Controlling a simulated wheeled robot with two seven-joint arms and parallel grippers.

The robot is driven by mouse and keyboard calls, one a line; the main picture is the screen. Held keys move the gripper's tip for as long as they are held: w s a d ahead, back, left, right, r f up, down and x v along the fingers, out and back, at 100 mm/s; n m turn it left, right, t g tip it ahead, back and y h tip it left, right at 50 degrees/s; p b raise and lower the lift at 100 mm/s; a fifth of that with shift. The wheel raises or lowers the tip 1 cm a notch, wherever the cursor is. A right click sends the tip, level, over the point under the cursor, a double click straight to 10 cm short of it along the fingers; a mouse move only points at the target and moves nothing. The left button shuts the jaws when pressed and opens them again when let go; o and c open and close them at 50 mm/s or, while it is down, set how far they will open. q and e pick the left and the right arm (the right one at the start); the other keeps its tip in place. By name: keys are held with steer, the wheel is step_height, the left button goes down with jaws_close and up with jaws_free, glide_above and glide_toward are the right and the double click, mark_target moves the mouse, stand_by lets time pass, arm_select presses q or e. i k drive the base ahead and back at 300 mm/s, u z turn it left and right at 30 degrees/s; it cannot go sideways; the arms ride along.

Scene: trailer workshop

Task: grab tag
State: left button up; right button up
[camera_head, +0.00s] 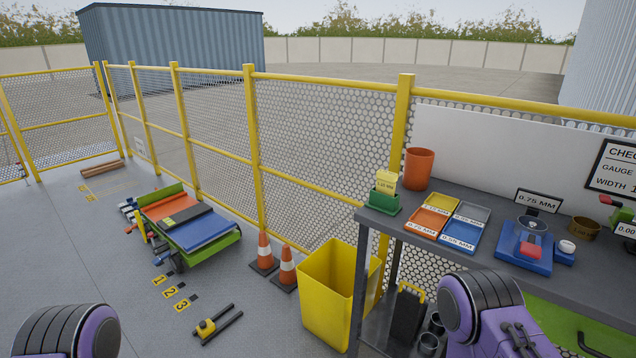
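A small yellow tag (386,180) with dark print too small to read surely stands upright in a green holder (384,203). The holder is at the left end of the grey workbench (470,222), in front of an orange cup. Only rounded purple and dark links of my two arms show, one at the bottom left and one at the bottom right in front of the bench. Neither gripper is in the picture, so whether they hold anything is hidden.
The orange cup (418,168), a four-part coloured tray (447,222), a 0.75 MM sign (538,201) and a blue device (523,252) are on the bench. A yellow bin (334,293) and two cones stand left of it. Open floor lies at lower left.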

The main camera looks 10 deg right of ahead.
mark_target(387, 180)
steer(key=u, duration=0.55)
steer(key=i, duration=1)
steer(key=z, duration=1.1)
